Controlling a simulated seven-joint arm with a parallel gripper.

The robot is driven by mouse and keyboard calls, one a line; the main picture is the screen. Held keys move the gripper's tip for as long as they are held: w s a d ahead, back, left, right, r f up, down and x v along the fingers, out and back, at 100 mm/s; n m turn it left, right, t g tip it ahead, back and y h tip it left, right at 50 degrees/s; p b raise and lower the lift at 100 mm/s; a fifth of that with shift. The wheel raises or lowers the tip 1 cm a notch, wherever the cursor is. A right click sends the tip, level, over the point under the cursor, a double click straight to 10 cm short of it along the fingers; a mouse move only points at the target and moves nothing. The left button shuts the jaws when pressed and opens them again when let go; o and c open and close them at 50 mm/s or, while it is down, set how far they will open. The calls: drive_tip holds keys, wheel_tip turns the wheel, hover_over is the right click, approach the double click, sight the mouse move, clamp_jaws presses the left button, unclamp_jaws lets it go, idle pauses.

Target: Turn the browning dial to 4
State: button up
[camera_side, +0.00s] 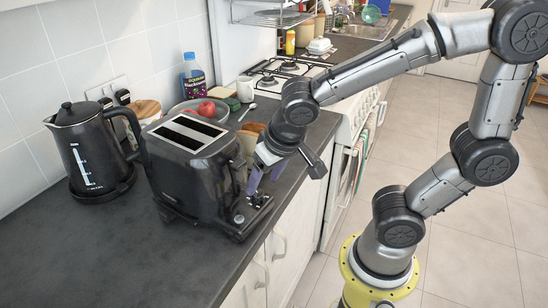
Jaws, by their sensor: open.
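The black toaster (185,165) stands on the dark counter, its two slots facing up and empty as far as I can see. A small round silver knob (239,218), which looks like the browning dial, sits low on the toaster's right end. Its markings are too small to read. My gripper (264,182) points down at that end of the toaster, a little above and to the right of the knob. Its purple-tinted fingers are apart, with nothing seen between them. I cannot tell whether a finger touches the toaster.
A black kettle (88,150) stands left of the toaster, near the tiled wall. Behind the toaster are a plate with a red apple (207,108), bread slices (250,138), a white mug (245,89) and a dark bottle (194,78). The counter's front edge runs close beside my gripper.

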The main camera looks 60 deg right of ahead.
drive_tip(key=v, duration=0.9)
drive_tip(key=s+d+f+n+t+y, duration=0.1)
drive_tip(key=s+d+f+n, duration=0.1)
drive_tip(key=s, duration=0.5)
drive_tip(key=shift+d+n+y, duration=0.3)
drive_tip(key=shift+d+n, duration=0.55)
drive_tip(key=shift+n, duration=0.25)
